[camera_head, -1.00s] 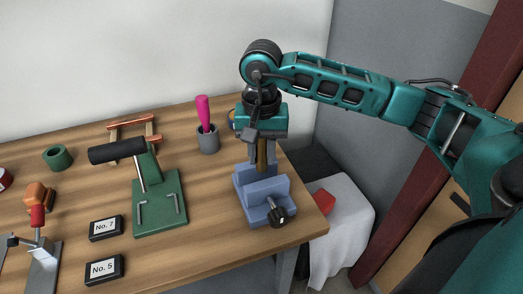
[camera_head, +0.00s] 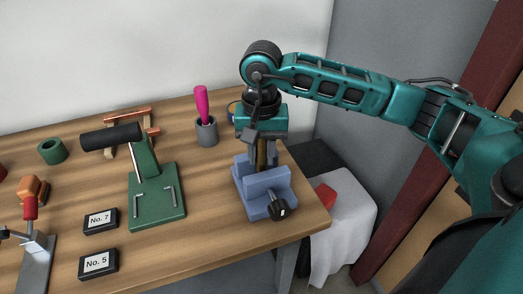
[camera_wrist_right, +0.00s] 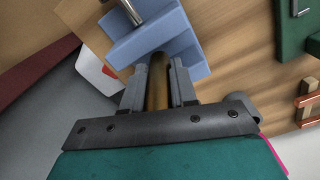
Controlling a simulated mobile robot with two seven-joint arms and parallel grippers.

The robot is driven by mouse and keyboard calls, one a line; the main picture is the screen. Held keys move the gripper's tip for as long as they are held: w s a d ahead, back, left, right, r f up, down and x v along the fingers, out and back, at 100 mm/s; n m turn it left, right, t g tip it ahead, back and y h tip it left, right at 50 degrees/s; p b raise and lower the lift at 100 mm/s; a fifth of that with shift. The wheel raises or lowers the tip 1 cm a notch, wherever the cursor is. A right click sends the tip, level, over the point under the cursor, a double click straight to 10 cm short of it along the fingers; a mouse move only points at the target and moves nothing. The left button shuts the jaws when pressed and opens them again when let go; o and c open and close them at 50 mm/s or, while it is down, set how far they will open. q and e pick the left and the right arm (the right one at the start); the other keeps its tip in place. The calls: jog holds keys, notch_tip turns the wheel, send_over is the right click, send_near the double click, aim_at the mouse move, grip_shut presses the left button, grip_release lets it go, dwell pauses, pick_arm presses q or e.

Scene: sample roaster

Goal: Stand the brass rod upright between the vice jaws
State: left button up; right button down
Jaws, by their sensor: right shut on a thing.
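The blue vice (camera_head: 267,203) stands at the right front corner of the bench, its black screw handle (camera_head: 279,208) toward the front. My right gripper (camera_head: 262,162) points down over the vice, shut on the brass rod (camera_head: 261,152), which looks about upright. In the right wrist view the rod (camera_wrist_right: 157,92) shows between the two fingers (camera_wrist_right: 156,72), and its far end meets the vice (camera_wrist_right: 157,42). The rod's lower end is hidden by the jaws and fingers, so I cannot tell how deep it sits. My left gripper is out of view.
A green press-like stand (camera_head: 157,205) with a black cylinder is left of the vice. A grey cup (camera_head: 206,132) with a pink-handled tool is behind. Labels No. 7 (camera_head: 101,221) and No. 5 (camera_head: 98,264) lie further left. A white-draped stand (camera_head: 345,215) is beyond the bench's right edge.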

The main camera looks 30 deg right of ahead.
aim_at(261, 141)
jog(key=shift+f, duration=0.15)
jog(key=shift+r, duration=0.25)
pick_arm(q)
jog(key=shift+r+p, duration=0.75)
jog(key=shift+p, duration=0.1)
pick_arm(e)
jog(key=shift+r, duration=1.4)
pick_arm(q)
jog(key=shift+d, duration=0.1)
pick_arm(e)
jog(key=shift+a+r+p, duration=0.15)
jog(key=shift+r+p, duration=0.15)
jog(key=shift+r, duration=0.05)
pick_arm(q)
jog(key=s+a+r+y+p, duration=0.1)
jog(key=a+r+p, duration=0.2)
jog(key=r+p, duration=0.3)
jog(key=p, duration=0.4)
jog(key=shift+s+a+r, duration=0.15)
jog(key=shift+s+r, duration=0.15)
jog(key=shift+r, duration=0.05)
pick_arm(e)
jog(key=a+r+n, duration=0.6)
jog(key=r+n, duration=0.1)
jog(key=r, duration=0.3)
jog(key=shift+s+a+r, duration=0.25)
jog(key=shift+s+a, duration=0.05)
jog(key=shift+a, duration=0.1)
